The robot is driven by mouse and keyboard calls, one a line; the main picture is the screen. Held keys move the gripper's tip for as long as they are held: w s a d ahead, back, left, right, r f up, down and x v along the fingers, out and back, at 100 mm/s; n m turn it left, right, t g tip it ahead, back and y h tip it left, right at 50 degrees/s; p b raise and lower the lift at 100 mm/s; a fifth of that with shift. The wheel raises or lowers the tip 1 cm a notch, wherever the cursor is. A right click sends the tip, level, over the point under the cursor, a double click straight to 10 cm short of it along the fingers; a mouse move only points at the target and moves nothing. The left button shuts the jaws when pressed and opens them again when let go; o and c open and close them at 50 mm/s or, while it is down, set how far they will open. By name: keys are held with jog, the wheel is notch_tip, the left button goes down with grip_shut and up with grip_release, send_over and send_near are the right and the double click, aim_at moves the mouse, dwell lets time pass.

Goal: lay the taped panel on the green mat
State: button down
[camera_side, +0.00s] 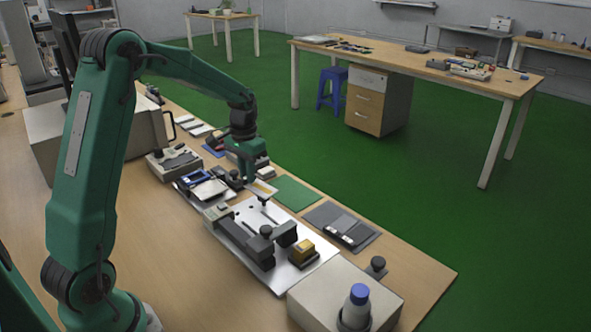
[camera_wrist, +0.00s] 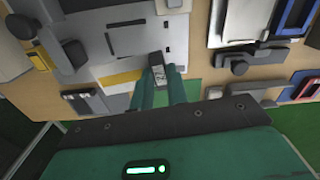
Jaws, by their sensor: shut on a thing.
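The taped panel (camera_side: 263,189) is a small pale plate with a yellow strip in the side view. The yellow strip (camera_wrist: 120,78) also shows in the wrist view, left of my fingers. My gripper (camera_side: 249,181) is shut on the panel, and the wrist view shows a dark, labelled piece between my fingertips (camera_wrist: 160,80). The panel appears to be above the bench, but the exact gap cannot be told. The green mat (camera_side: 296,193) lies bare just right of my gripper in the side view. In the wrist view only a green patch (camera_wrist: 193,89) shows; my gripper body hides the rest.
A metal plate with a dark fixture (camera_side: 247,238) and a gold block (camera_side: 303,249) stands in front. A grey mat (camera_side: 318,212) with dark devices lies right of the green mat. A blue-framed device (camera_side: 195,177) and other instruments crowd the left.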

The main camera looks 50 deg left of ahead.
jog(key=w+n, duration=0.3)
jog(key=n, duration=1.3)
send_over(280, 197)
jog(key=shift+n, duration=0.3)
jog(key=shift+f, duration=3.05)
jog(key=shift+f, duration=0.15)
jog(key=shift+f, duration=2.05)
jog(key=shift+f, duration=0.25)
jog(key=c, duration=1.3)
grip_release()
